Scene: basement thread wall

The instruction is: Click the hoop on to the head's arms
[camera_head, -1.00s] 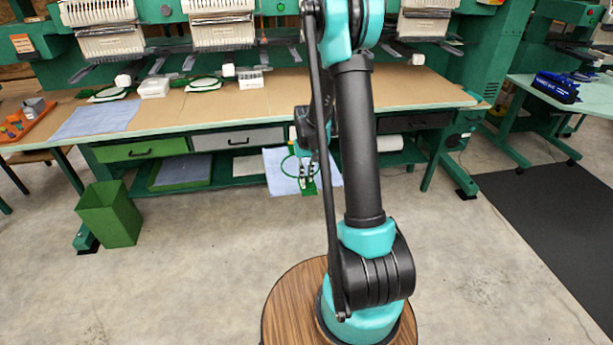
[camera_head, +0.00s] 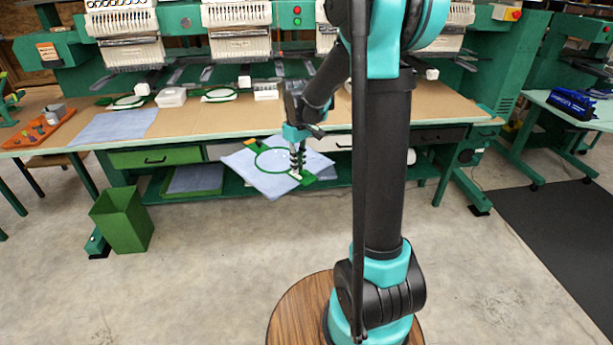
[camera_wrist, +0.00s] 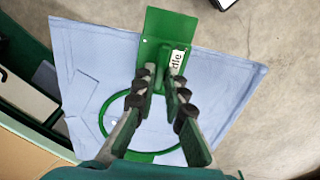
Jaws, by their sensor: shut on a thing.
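My gripper (camera_head: 297,168) is shut on the green bracket of a hoop, and it also shows in the wrist view (camera_wrist: 163,82). The hoop's green ring (camera_head: 258,160) holds a pale blue cloth (camera_head: 240,162), spread fairly flat. In the wrist view the ring (camera_wrist: 103,118) lies partly behind my fingers, with the bracket plate (camera_wrist: 170,25) beyond the fingertips and a white label (camera_wrist: 176,61) beside them. The hoop is held in the air in front of the bench. The white machine heads (camera_head: 237,30) stand behind; dark arms (camera_head: 207,73) show below them, apart from the hoop.
The brown bench top (camera_head: 190,122) carries other hoops (camera_head: 220,95) and white boxes (camera_head: 171,97). Drawers (camera_head: 156,157) and a shelf lie below. A green bin (camera_head: 122,218) stands at the left. The floor in front is clear. My arm hides part of the bench.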

